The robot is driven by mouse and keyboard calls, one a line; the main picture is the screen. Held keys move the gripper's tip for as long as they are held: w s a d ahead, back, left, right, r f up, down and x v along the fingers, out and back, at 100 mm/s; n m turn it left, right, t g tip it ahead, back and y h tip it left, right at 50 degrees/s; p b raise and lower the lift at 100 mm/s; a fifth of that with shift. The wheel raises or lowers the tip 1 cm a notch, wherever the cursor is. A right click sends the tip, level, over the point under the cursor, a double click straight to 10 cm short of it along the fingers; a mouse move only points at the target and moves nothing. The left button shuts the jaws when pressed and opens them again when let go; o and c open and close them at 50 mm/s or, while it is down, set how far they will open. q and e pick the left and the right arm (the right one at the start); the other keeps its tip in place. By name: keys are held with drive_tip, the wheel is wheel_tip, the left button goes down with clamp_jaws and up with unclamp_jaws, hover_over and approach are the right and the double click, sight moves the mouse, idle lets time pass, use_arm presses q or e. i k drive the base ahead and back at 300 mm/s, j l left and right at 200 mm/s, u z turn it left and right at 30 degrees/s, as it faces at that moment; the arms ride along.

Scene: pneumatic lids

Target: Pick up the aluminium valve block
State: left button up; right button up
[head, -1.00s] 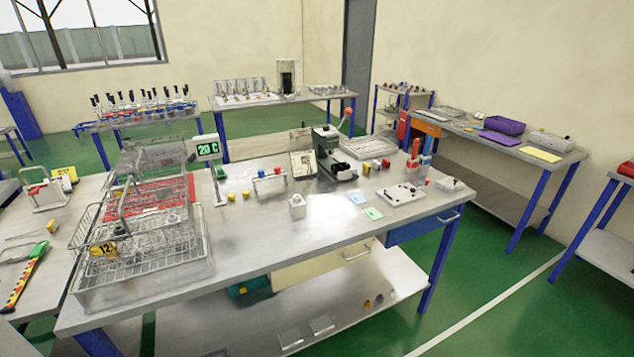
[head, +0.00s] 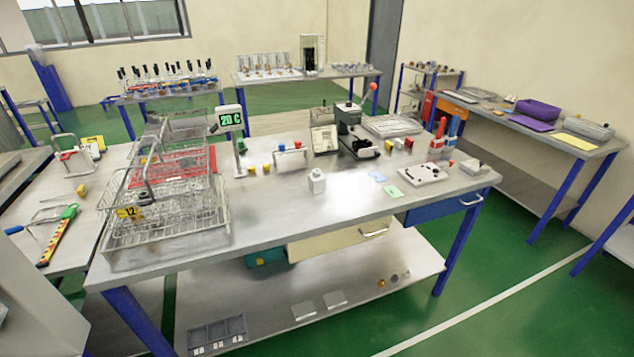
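A small pale grey block (head: 317,182) with a narrower top stands upright on the middle of the main steel bench (head: 250,212). It looks most like the valve block, but it is too small for me to tell its metal. Behind it is a pale bar with red and blue caps (head: 290,158). Nothing touches the pale block, and bare bench top surrounds it. Neither of my grippers is in view.
Wire baskets (head: 165,215) fill the bench's left end, beside a 20 C display (head: 231,119). A lever press (head: 355,135) stands behind. A white plate (head: 425,174) and coloured notes (head: 394,192) lie right. The bench's front edge is clear; green floor (head: 500,265) is open at right.

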sight(316, 180)
drive_tip(key=i+l, duration=0.3)
drive_tip(key=i+l+u, duration=0.1)
drive_tip(key=i+l, duration=0.15)
drive_tip(key=l, duration=0.2)
drive_tip(key=i+l, duration=0.3)
drive_tip(key=l, duration=0.15)
drive_tip(key=j+u, duration=0.05)
